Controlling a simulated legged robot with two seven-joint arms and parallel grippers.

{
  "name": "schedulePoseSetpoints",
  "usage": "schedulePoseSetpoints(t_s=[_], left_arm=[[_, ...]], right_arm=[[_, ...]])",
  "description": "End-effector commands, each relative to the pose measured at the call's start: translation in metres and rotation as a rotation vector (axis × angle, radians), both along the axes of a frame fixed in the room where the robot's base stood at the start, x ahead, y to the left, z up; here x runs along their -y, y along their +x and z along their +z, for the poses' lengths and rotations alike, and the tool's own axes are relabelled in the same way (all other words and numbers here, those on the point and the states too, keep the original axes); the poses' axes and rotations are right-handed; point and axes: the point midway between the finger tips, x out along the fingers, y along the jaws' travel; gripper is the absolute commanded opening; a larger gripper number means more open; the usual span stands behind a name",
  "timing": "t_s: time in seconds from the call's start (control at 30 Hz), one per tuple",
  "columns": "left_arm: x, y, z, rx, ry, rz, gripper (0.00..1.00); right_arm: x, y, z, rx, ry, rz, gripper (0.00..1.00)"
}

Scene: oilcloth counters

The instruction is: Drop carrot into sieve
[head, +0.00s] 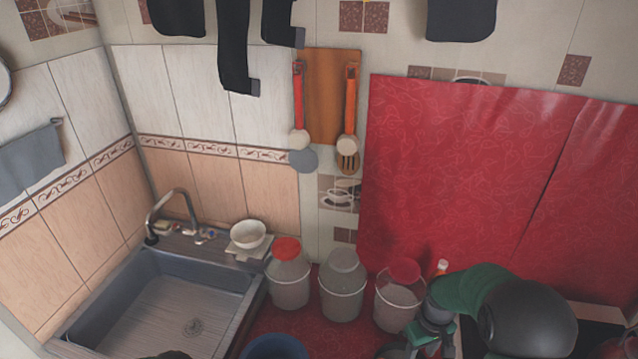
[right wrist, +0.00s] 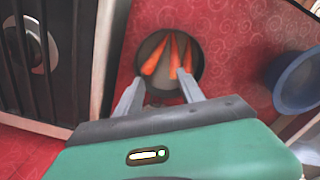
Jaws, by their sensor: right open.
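Several orange carrots (right wrist: 172,58) lie in a dark round dish (right wrist: 147,47) on the red cloth in the right wrist view. My right gripper (right wrist: 159,77) is open. Its two fingers reach over the near edge of the dish, one on each side of the carrots' near ends, and hold nothing. In the head view my right arm comes in at the lower right and hides the dish. A blue round vessel (head: 275,347), perhaps the sieve, is cut by the bottom edge; it also shows in the right wrist view (right wrist: 298,82). I cannot see holes in it. My left gripper is not in view.
Three lidded buckets (head: 290,285) (head: 342,290) (head: 396,306) stand along the back of the red counter. A sink (head: 160,310) is at left, with a white bowl (head: 248,234) behind it.

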Motion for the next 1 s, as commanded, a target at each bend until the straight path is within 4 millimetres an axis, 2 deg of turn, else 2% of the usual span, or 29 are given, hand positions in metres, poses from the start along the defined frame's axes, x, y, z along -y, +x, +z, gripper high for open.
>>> schedulePoseSetpoints(t_s=[0.1, 0.2, 0.3, 0.67, 0.77, 0.87, 1.0], left_arm=[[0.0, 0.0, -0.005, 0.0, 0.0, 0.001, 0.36], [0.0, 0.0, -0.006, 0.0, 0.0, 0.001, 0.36], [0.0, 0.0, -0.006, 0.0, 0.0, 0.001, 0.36], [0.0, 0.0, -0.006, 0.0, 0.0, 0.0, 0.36], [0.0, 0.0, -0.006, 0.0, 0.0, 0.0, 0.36], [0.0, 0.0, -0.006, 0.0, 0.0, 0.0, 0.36], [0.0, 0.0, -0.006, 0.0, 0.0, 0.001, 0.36]], right_arm=[[-0.003, 0.002, 0.032, 0.004, -0.002, 0.003, 0.46], [-0.003, 0.002, 0.051, 0.003, -0.002, 0.003, 0.46], [-0.002, 0.002, 0.062, 0.001, -0.002, 0.003, 0.46], [-0.004, -0.001, 0.067, 0.002, -0.002, -0.002, 0.46], [-0.011, -0.015, 0.074, 0.026, -0.002, -0.032, 0.46], [-0.024, -0.043, 0.084, 0.073, -0.001, -0.093, 0.46], [-0.042, -0.094, 0.093, 0.153, 0.01, -0.195, 0.46]])
